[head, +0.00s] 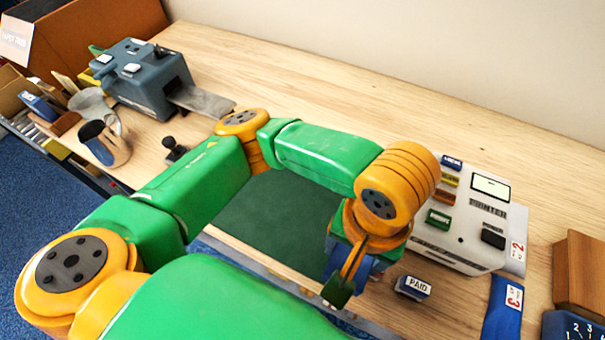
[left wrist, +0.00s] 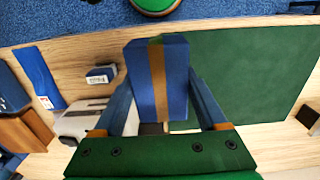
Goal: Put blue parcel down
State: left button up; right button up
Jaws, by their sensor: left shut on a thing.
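The blue parcel (left wrist: 142,82), a box with a brown stripe down its middle, is between the two fingers of my left gripper (left wrist: 162,112) in the left wrist view. The fingers are shut on it from both sides. In the head view my left gripper (head: 368,272) points down by the front right corner of the green mat (head: 270,222). Blue shows there under the wrist, but the arm hides most of it, so I cannot tell parcel from finger. I cannot tell whether the parcel touches the surface below. My right gripper is in neither view.
A PAID stamp (head: 414,288) lies close right of my left gripper. A pale machine (head: 455,250), a blue strip (head: 503,308) and a brown wooden box (head: 582,270) stand further right. A grey-blue machine (head: 150,85) and a metal jug (head: 108,148) are at left. The back of the table is clear.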

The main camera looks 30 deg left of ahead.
aim_at(309, 230)
pick_arm(q)
jog(key=w+a+f, duration=0.1)
jog(key=a, duration=0.1)
jog(key=a+f+b, duration=0.1)
jog(key=a+f, duration=0.1)
jog(key=w+a+f, duration=0.1)
jog(key=a, duration=0.1)
jog(key=shift+w+a+f, duration=0.2)
jog(key=shift+w+a, duration=0.1)
jog(key=shift+a, duration=0.1)
jog(key=w+a+f, duration=0.1)
jog(key=w+f, duration=0.1)
jog(key=w+a+f, duration=0.1)
jog(key=f, duration=0.1)
jog(key=shift+w+a+b, duration=0.15)
jog(key=shift+a+b, duration=0.15)
jog(key=shift+a, duration=0.05)
jog(key=f, duration=0.2)
jog(key=shift+w+a+f, duration=0.2)
jog(key=shift+f, duration=0.2)
jog(key=shift+s+f, duration=0.2)
jog(key=shift+f, duration=0.2)
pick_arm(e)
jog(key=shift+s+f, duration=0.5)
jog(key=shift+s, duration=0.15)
pick_arm(q)
jog(key=o, duration=1.5)
jog(key=shift+w+f, duration=0.15)
